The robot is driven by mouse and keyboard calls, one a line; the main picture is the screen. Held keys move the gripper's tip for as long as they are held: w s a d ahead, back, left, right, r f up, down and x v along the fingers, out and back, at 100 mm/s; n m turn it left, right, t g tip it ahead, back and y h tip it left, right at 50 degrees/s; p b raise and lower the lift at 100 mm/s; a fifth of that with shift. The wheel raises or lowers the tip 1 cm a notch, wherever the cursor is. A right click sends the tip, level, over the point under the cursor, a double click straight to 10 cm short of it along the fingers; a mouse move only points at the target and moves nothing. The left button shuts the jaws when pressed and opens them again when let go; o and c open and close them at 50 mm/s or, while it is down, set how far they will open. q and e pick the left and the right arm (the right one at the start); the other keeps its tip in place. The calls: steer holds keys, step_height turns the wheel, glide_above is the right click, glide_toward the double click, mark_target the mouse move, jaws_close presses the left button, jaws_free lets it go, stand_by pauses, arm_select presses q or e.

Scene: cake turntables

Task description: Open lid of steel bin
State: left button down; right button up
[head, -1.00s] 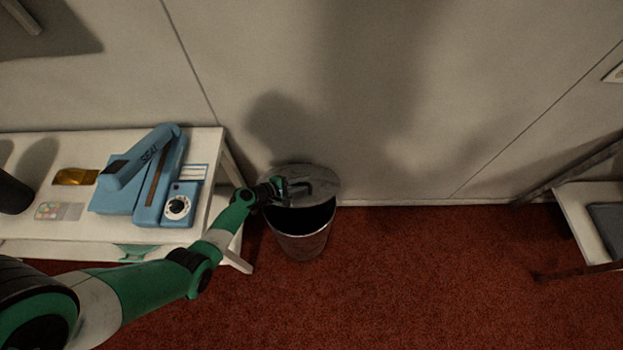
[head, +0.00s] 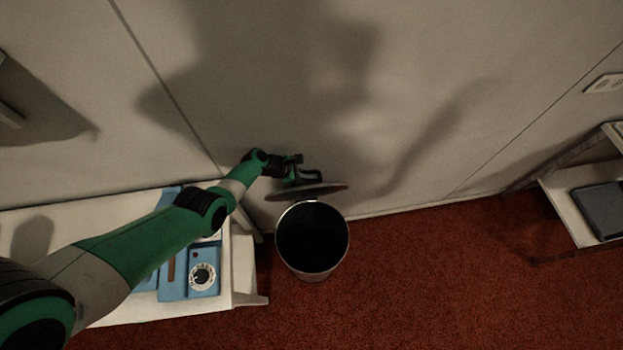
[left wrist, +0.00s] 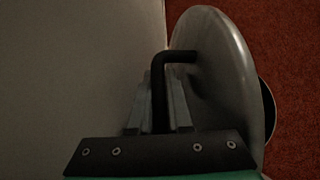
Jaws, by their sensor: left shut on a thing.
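The steel bin (head: 312,243) stands on the red carpet by the wall, and its dark inside shows from above. Its round lid (head: 318,190) is above and behind the bin's mouth, close to the wall, apart from most of the rim; whether it touches the back rim I cannot tell. My left gripper (head: 299,168) is shut on the lid's dark bent handle, which shows between the fingers in the left wrist view (left wrist: 160,95). There the lid (left wrist: 215,75) is seen nearly edge-on, with a bit of the bin's rim (left wrist: 268,110) behind it. My right gripper is not in view.
A white table (head: 110,205) with a blue device (head: 203,268) stands left of the bin, partly behind my left arm. A shelf (head: 575,215) with a dark flat item stands at the right. Carpet between bin and shelf is clear.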

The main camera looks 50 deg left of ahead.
arm_select(q)
steer(key=shift+w+a+f, duration=0.1)
steer(key=shift+a+f, duration=0.1)
steer(key=shift+a, duration=0.15)
stand_by(0.3)
steer(key=c, duration=1.1)
jaws_free()
steer(key=shift+d, duration=0.1)
steer(key=shift+c, duration=0.2)
steer(key=shift+r, duration=0.1)
